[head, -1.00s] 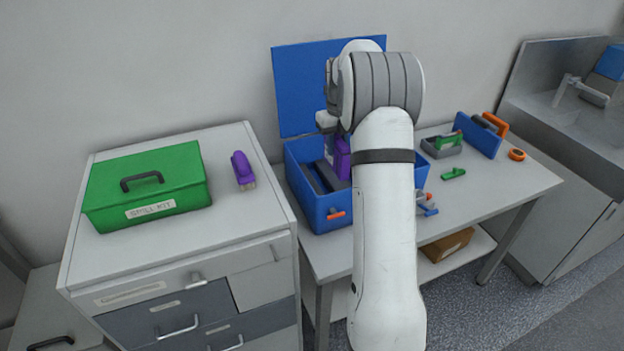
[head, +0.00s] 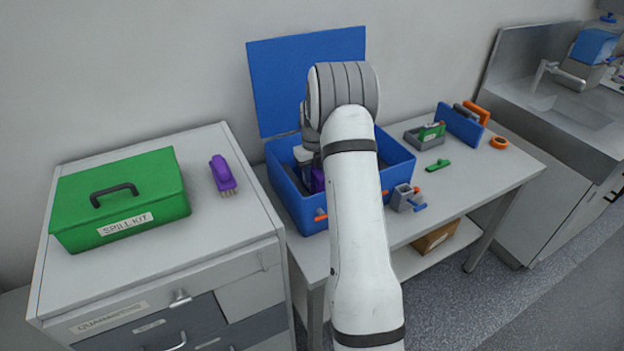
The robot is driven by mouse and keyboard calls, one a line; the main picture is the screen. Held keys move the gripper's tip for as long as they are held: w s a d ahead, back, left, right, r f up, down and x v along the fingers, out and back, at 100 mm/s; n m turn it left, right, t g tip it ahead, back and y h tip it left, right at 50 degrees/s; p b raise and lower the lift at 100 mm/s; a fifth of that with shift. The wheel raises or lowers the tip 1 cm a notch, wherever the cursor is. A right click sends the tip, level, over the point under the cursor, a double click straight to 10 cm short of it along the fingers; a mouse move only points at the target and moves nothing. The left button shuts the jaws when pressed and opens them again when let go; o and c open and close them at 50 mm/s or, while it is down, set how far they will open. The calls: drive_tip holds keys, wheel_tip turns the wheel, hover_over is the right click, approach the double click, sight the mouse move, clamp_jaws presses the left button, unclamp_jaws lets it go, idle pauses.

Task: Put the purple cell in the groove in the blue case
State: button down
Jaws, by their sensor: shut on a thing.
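The blue case (head: 295,208) stands open on the table, its lid (head: 305,75) raised against the wall. My gripper (head: 312,172) points down inside the case, left of my arm. It is shut on the purple cell (head: 318,181), of which only a small part shows. The cell is down between the case walls. My arm hides much of the case's inside, so I cannot tell whether the cell is in the groove or touches its edges.
A green spill kit (head: 120,200) and a purple-handled brush (head: 222,174) sit on the cabinet at left. A grey block with orange and blue levers (head: 403,198) is right of the case. A green piece (head: 437,166), a grey holder (head: 420,138) and an orange ring (head: 499,142) lie farther right.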

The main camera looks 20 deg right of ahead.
drive_tip(key=shift+f, duration=1.35)
drive_tip(key=c, duration=1.2)
unclamp_jaws()
drive_tip(key=shift+o, duration=0.2)
